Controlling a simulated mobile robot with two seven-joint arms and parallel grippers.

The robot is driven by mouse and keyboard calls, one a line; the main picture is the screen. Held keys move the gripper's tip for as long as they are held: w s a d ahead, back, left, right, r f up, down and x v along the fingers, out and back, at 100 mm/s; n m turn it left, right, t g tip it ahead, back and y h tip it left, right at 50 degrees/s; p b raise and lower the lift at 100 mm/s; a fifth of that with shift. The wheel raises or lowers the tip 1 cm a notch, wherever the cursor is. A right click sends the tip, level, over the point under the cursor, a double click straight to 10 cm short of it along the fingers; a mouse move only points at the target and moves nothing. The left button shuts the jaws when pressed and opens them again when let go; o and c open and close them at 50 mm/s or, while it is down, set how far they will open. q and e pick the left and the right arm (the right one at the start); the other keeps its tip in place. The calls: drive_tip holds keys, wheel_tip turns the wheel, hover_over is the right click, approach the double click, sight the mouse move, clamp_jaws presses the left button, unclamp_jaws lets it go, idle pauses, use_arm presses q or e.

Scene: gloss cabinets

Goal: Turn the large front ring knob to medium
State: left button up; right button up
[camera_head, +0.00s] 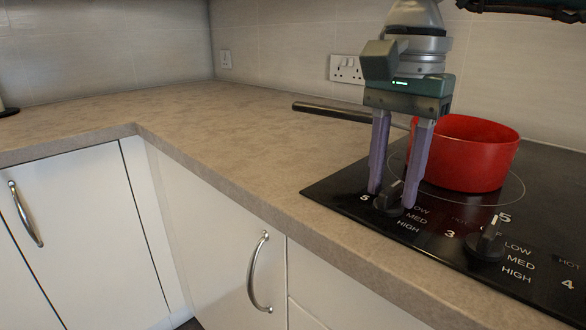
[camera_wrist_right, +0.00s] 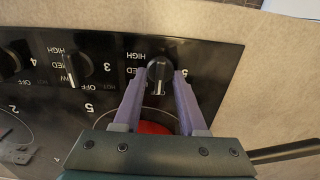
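A black cooktop (camera_head: 345,190) carries a row of black knobs along its front edge. The knob nearest the left corner (camera_head: 386,201) stands beside the LOW, MED and HIGH print. My right gripper (camera_head: 391,197) points down over this knob, its purple fingers on either side of it. In the right wrist view the knob (camera_wrist_right: 160,70) sits between the spread fingertips, with its grip bar roughly upright in the picture. Whether a finger touches it I cannot tell. A second knob (camera_head: 487,243) stands further right with the same print. My left gripper is out of view.
A red pan (camera_head: 470,155) stands on the ring just behind my right gripper, its dark handle (camera_head: 335,111) reaching left over the counter. The brown counter (camera_head: 220,120) is clear to the left. White cabinets with metal handles (camera_head: 259,272) lie below.

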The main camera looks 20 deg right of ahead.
clamp_jaws()
idle(0.6)
drive_tip(key=shift+m, duration=0.4)
drive_tip(key=m, duration=0.2)
drive_tip(key=shift+r+m+p, duration=0.1)
drive_tip(key=shift+m+p, duration=0.3)
drive_tip(key=m+p, duration=0.1)
drive_tip(key=m, duration=0.3)
drive_tip(key=shift+m, duration=0.3)
drive_tip(key=m+p, duration=0.1)
drive_tip(key=m, duration=0.3)
drive_tip(key=shift+m+p, duration=0.35)
drive_tip(key=shift+m, duration=1.35)
